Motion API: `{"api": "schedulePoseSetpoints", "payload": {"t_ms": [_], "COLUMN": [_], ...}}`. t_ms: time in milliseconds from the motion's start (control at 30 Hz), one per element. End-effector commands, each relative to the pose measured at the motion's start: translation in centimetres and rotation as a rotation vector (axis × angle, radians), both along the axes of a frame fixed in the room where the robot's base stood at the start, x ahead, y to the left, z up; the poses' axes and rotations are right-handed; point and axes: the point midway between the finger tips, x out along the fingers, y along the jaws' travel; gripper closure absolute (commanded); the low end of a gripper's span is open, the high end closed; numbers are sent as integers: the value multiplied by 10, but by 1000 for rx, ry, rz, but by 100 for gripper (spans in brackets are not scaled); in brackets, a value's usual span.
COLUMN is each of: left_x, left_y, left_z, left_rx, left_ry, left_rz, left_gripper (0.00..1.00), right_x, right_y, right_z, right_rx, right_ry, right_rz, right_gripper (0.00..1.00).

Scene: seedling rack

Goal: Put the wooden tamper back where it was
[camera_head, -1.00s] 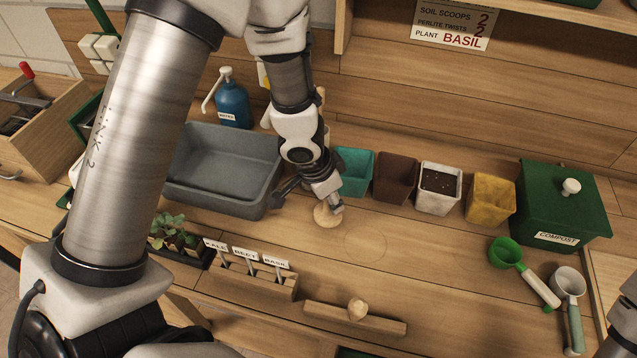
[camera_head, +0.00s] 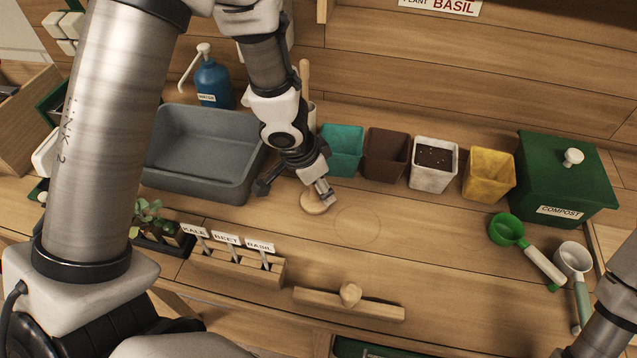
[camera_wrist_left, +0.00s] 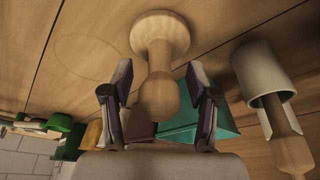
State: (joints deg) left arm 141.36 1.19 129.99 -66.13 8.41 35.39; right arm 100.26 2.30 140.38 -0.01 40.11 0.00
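The wooden tamper (camera_head: 313,204) stands on the bench in front of the teal pot, its round base on the wood. In the left wrist view its knobbed handle (camera_wrist_left: 158,95) is between the fingers of my left gripper (camera_wrist_left: 160,103), with a gap on each side. The left gripper is open around the handle, and the head view shows it (camera_head: 318,190) low over the tamper, hiding most of it. A faint ring outline (camera_head: 358,222) marks the bare bench just right of the tamper. My right gripper is out of view.
A grey tub (camera_head: 205,150) is left of the gripper. Teal (camera_head: 342,152), brown (camera_head: 386,155), white (camera_head: 433,165) and yellow (camera_head: 488,175) pots stand behind and to the right. A knobbed wooden bar (camera_head: 345,303) lies in front. A light cup (camera_wrist_left: 265,75) holds a wooden-handled tool.

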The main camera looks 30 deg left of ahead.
Motion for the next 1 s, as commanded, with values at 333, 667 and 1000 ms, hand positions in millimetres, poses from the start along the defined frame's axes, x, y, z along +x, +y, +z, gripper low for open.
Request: {"api": "schedulePoseSetpoints", "payload": {"t_ms": [333, 667, 1000], "left_x": [-2, -22, -31], "left_y": [1, 13, 18], "left_z": [16, 99, 120], "left_rx": [-1, -2, 0], "left_ry": [-1, -1, 1], "left_rz": [2, 2, 1], "left_gripper": [41, 41, 41], "right_x": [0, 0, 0], "right_y": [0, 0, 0], "right_z": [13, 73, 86], "right_rx": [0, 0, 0], "right_ry": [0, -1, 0], "right_rz": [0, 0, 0], "right_gripper": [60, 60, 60]}}
